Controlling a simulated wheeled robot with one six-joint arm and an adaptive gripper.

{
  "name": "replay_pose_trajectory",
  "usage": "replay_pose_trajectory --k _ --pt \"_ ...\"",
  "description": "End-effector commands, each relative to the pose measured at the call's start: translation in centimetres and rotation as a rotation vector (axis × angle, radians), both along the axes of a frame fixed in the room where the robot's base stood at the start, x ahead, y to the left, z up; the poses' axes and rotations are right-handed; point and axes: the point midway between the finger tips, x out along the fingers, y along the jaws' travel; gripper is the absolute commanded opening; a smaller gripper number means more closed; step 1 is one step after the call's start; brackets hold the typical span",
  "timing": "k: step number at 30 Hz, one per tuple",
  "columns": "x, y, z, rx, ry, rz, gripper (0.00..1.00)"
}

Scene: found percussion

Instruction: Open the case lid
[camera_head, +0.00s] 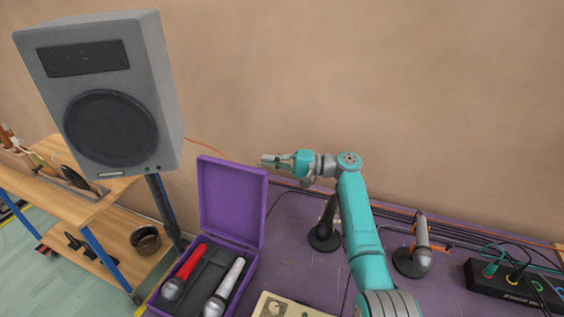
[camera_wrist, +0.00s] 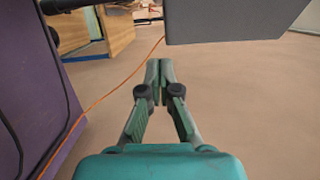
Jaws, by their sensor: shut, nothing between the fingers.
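The purple case (camera_head: 190,283) sits at the left end of the purple table. Its lid (camera_head: 231,201) stands open, raised roughly upright at the back of the case. A red microphone (camera_head: 186,271) and a silver-white microphone (camera_head: 225,288) lie in the case's dark inside. My gripper (camera_head: 265,160) is to the right of the lid's top edge, apart from it and pointing left. In the wrist view my gripper (camera_wrist: 158,66) has its fingertips together with nothing between them. The case does not show in the wrist view.
A grey speaker (camera_head: 110,95) on a stand rises at the left, also overhead in the wrist view (camera_wrist: 225,20). A wooden cart (camera_head: 110,190) stands behind it. Microphones on round stands (camera_head: 324,238) (camera_head: 413,262) and a cabled black box (camera_head: 510,287) occupy the table.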

Motion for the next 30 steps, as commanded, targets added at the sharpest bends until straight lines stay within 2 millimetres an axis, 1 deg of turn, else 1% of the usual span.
replay_pose_trajectory --k 1,7,19,24,30 --pt "0.1 0.8 0.0 0.000 0.000 0.002 0.00" --pt "0.4 3.7 0.1 -0.001 0.000 0.002 0.00" --pt "-2.7 4.6 0.2 -0.001 -0.001 0.000 0.00" --pt "-3.2 4.8 0.2 -0.001 0.000 0.000 0.00" --pt "-3.3 4.8 0.2 -0.001 0.000 0.000 0.00"
